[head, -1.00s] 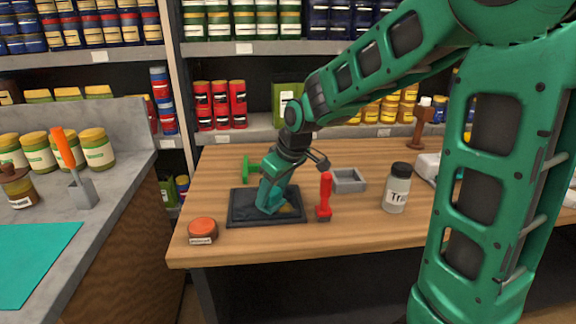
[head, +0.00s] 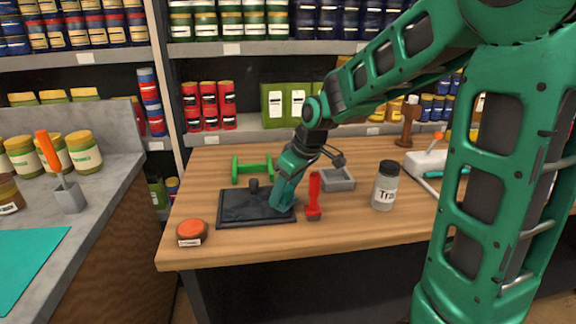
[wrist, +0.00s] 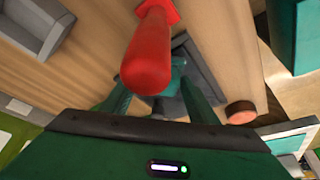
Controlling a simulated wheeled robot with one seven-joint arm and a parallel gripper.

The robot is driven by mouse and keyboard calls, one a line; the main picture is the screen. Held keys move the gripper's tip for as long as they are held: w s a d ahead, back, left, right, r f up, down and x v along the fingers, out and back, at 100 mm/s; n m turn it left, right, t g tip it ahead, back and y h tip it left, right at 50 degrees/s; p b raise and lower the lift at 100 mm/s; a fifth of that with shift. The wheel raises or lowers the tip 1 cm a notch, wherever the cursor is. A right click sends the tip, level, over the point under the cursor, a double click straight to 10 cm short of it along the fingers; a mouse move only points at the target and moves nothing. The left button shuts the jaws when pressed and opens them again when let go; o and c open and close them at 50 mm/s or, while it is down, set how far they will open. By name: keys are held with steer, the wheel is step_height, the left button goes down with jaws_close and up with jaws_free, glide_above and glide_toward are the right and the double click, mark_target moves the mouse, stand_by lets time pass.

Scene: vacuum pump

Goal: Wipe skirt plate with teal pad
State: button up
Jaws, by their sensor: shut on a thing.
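The skirt plate (head: 240,206) is a dark flat square with a raised rim and a small knob, lying on the wooden bench. It shows partly in the wrist view (wrist: 199,62). My gripper (head: 281,206) points down at the plate's right part. In the wrist view my gripper (wrist: 172,88) is shut on a small teal thing, which looks like the teal pad (wrist: 178,67). A red-handled tool hides much of it there. In the head view I cannot tell the pad from my green fingers. I cannot tell how firmly it touches the plate.
The red-handled tool (head: 314,195) stands close right of my gripper. A grey bin (head: 338,180), a labelled jar (head: 385,187) and a white tray (head: 425,163) stand farther right. A green dumbbell-shaped part (head: 252,168) lies behind the plate. An orange-lidded jar (head: 191,233) stands front left.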

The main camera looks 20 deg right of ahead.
steer(key=shift+a+r, duration=0.1)
steer(key=shift+r, duration=3.8)
